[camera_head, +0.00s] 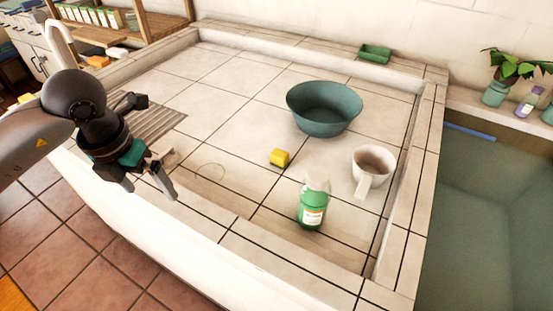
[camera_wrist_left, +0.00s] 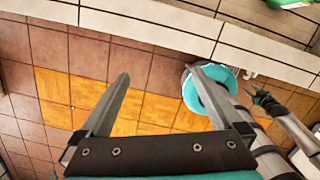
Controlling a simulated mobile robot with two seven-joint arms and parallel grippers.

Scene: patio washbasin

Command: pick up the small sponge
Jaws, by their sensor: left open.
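A small yellow block, which looks like the small sponge (camera_head: 279,158), lies on the tiled basin floor in the head view, left of the mug and in front of the green bowl. My left gripper (camera_head: 151,192) is open and empty at the left, over the basin's front edge and well apart from the yellow block. Its two spread fingers also show in the left wrist view (camera_wrist_left: 158,73), with the floor beyond them and no sponge in sight. What looks like my right gripper (camera_wrist_left: 260,97) shows small at the right of that view; its jaws are too small to read.
The green bowl (camera_head: 324,110), a white mug (camera_head: 369,170) and a green-labelled bottle (camera_head: 313,205) stand around the block. A raised rim (camera_head: 403,195) bounds the basin. Open tiles lie left of the block.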

